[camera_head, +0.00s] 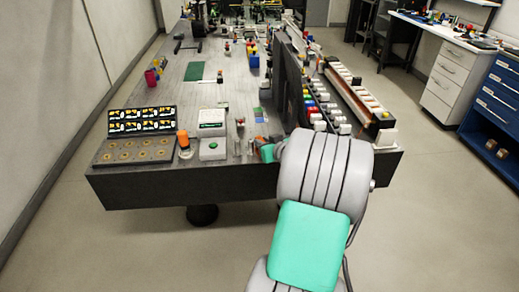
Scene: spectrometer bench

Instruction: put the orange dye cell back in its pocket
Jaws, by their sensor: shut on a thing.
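My gripper (259,143) is at the front edge of the bench, left of my grey wrist, and mostly hidden by it. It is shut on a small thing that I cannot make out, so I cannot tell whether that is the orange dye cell. An upright orange piece (183,139) with a pale base stands at the front left of the bench, well left of my gripper. I cannot tell which part of the bench is the cell's pocket.
A dark plate with gold round spots (134,151) lies front left, with a lit display panel (142,120) behind it. A white instrument (212,148) stands between the orange piece and my gripper. A tall dark panel (290,82) rises behind my wrist.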

